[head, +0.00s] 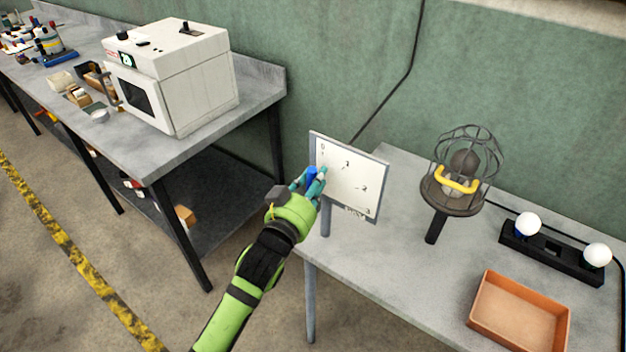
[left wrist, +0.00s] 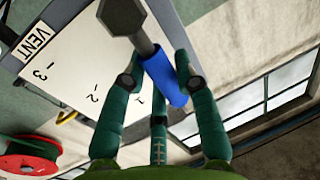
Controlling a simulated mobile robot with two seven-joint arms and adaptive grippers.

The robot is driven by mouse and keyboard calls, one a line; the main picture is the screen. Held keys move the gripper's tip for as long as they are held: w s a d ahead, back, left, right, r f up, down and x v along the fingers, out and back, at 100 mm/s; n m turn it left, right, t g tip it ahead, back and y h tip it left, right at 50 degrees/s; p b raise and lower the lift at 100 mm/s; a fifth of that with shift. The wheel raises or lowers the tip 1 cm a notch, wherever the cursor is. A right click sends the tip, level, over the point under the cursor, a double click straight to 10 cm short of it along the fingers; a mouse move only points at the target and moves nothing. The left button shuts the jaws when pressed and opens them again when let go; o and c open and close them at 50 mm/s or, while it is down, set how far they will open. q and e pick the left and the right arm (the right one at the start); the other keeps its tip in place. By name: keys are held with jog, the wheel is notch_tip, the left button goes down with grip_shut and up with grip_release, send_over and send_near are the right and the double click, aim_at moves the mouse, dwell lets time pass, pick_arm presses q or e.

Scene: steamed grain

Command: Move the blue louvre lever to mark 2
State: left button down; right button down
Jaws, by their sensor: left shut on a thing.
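The white mark panel (head: 345,186) stands tilted at the left end of the right-hand table, with black numbers and ticks. The mark 2 (head: 364,188) is near its right side; it also shows in the left wrist view (left wrist: 94,96). The blue louvre lever (head: 311,174) has its grip at the panel's left edge, away from mark 2. In the left wrist view its blue grip (left wrist: 166,80) sits between my fingers on a grey shaft. My left gripper (head: 314,181) is shut on that grip. The lever's pivot is hidden in the head view. My right gripper is out of view.
A caged lamp-like thing with a yellow handle (head: 458,184) stands right of the panel. An orange tray (head: 518,318) and a black bar with two white bulbs (head: 552,252) are further right. A white oven (head: 172,77) stands on the left bench.

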pick_arm(q)
jog(key=m, duration=0.2)
jog(key=s+d+f+m+b, duration=0.1)
jog(key=m, duration=0.1)
jog(key=d+m+b, duration=0.1)
jog(key=shift+s+f+m+t+h, duration=0.2)
jog(key=shift+s+m+t+h, duration=0.1)
jog(key=shift+m+t+h, duration=0.1)
jog(key=shift+s+d+f+m+h+b, duration=0.25)
jog(key=shift+m+b, duration=0.2)
jog(key=shift+m, duration=0.6)
jog(key=shift+s+d+f+m+h+b, duration=0.1)
jog(key=shift+d+f+m+h+b, duration=0.3)
jog(key=shift+m, duration=0.7)
jog(key=shift+s+d+f+m+h+b, duration=0.25)
jog(key=shift+m+b, duration=0.3)
jog(key=shift+m, duration=0.5)
jog(key=shift+a+f, duration=0.1)
jog(key=c, duration=0.9)
grip_release()
jog(key=shift+w, duration=0.1)
jog(key=v, duration=1.2)
